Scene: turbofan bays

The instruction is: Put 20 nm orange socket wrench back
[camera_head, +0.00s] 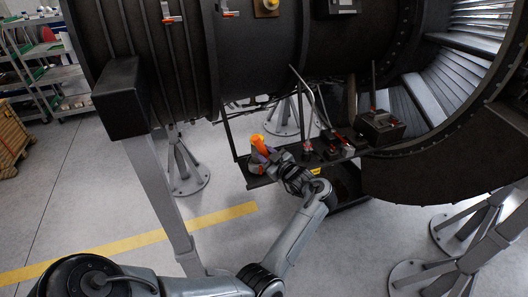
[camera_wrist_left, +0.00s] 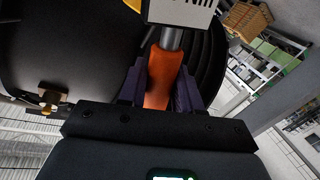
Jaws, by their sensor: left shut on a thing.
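My left gripper (camera_wrist_left: 161,90) is shut on the orange socket wrench (camera_wrist_left: 162,75), with its purple-grey fingers on both sides of the orange handle. A grey shaft and a white label with partly cut-off "Nm" lettering show at the top of the left wrist view. In the head view the orange wrench (camera_head: 260,142) is small, at the left end of a dark hanging tray (camera_head: 262,183), with my left gripper (camera_head: 262,153) at it. I cannot tell whether the wrench touches the tray. My right gripper does not show.
Tools and dark boxes (camera_head: 381,126) stand on the tray's right part. The big dark engine casing (camera_head: 258,60) is above and behind. Grey support stands (camera_head: 184,175) rise around the tray. Open floor with a yellow stripe (camera_head: 140,241) lies at the left front.

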